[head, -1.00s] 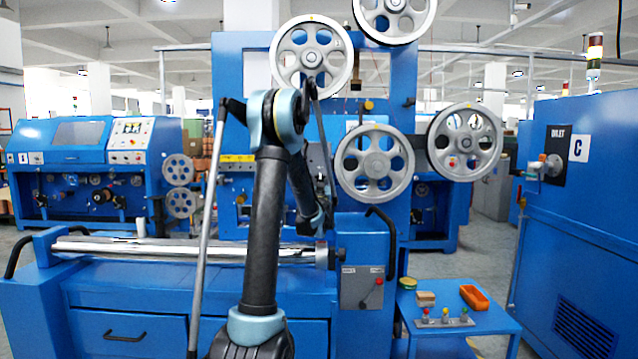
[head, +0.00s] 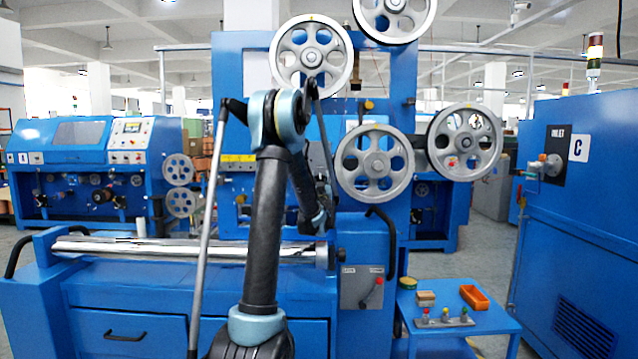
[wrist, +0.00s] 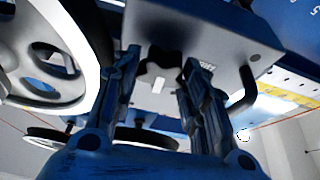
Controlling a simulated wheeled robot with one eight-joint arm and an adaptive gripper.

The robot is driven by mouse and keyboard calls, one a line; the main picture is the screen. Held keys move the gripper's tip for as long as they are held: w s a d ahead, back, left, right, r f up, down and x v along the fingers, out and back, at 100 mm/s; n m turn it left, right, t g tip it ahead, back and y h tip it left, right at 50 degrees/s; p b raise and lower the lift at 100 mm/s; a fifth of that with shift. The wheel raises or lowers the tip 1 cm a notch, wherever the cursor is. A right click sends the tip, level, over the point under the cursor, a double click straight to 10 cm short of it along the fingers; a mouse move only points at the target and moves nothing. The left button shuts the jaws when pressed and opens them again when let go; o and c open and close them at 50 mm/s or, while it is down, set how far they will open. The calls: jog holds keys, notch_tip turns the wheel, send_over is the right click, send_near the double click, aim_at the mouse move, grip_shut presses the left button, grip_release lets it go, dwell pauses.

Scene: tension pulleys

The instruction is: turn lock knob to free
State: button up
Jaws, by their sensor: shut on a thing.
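The dark, lobed lock knob (wrist: 166,57) shows in the wrist view, on a light grey plate (wrist: 228,50). My gripper (wrist: 163,66) has one finger on either side of the knob and is shut on it. A small white mark sits just below the knob, and a small pale label lies beside the right fingertip; I cannot read either. In the head view my arm bends down in front of the blue machine frame (head: 240,60). The knob and the fingers cannot be made out there.
Large spoked pulleys (head: 375,165) stand right of my arm, and one pulley (wrist: 45,55) is close on the left in the wrist view. A dark curved handle (wrist: 243,92) is near the right finger. A small blue table (head: 480,343) holds an orange tray (head: 475,297).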

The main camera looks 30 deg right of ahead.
jog(key=n+y, duration=0.1)
jog(key=n, duration=0.2)
jog(key=n+t+y, duration=0.1)
jog(key=n+y, duration=0.1)
jog(key=n, duration=0.1)
jog(key=n+y, duration=0.1)
jog(key=n, duration=0.2)
jog(key=n+y, duration=0.1)
jog(key=n, duration=0.2)
jog(key=shift+y, duration=0.4)
jog(key=n+y, duration=0.1)
jog(key=n, duration=0.1)
jog(key=n+g+y, duration=0.1)
jog(key=n, duration=0.2)
jog(key=shift+a, duration=0.15)
jog(key=shift+n+g+y, duration=0.3)
jog(key=shift+n+g, duration=0.5)
jog(key=shift+n, duration=1.4)
jog(key=o, duration=1.1)
jog(key=shift+f, duration=0.1)
jog(key=shift+s, duration=0.1)
jog(key=s, duration=0.4)
jog(key=s+a, duration=0.1)
jog(key=s, duration=0.6)
jog(key=shift+s+a, duration=0.35)
